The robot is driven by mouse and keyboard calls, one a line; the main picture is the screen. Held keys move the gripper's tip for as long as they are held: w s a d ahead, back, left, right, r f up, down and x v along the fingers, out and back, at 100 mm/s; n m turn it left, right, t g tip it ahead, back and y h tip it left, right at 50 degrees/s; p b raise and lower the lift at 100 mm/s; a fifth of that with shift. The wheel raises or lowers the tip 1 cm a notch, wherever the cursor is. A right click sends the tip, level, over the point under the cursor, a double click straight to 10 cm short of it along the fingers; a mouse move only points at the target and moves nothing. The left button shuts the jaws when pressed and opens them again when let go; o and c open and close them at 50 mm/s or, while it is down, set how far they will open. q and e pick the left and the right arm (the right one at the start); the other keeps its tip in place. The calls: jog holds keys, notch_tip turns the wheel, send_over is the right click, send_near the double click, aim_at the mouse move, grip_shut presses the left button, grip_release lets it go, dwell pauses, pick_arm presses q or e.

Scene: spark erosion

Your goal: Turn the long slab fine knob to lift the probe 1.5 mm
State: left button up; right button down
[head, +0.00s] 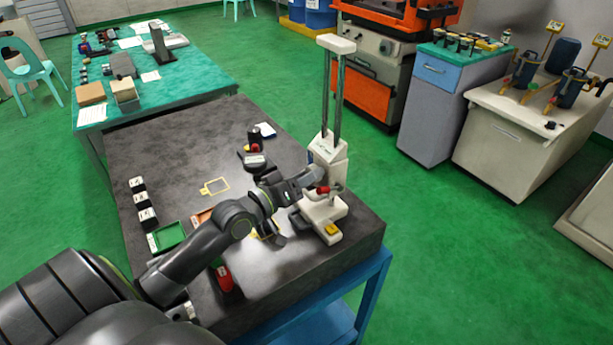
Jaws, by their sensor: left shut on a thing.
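A cream measuring stand (328,148) with two tall metal columns stands at the right end of the dark slab table (180,165). Its low cream foot reaches toward the front and carries a yellow block (332,229). A small red part (323,189) shows on the near side of the stand. My left gripper (314,178) reaches in from the left and is shut at the stand's lower body, on what seems to be the fine knob. The jaws mostly hide the knob, and the probe tip is too small to make out. My right gripper is not in view.
Black labelled blocks (143,200) and a green tray (168,236) lie on the slab's left. A dark device (253,161) stands behind my arm, and a red item (223,278) lies near the front. A yellow frame (214,187) lies mid-slab. The slab's back left is clear.

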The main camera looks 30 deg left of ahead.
pick_arm(q)
jog(key=shift+f+m+b, duration=0.25)
jog(key=shift+m+b, duration=0.25)
jog(key=shift+b, duration=0.1)
jog(key=shift+r+m+b, duration=0.1)
jog(key=shift+m+b, duration=0.5)
jog(key=shift+m, duration=0.2)
jog(key=o, duration=0.9)
jog(key=shift+o, duration=0.4)
jog(key=shift+r, duration=0.1)
jog(key=shift+s, duration=0.1)
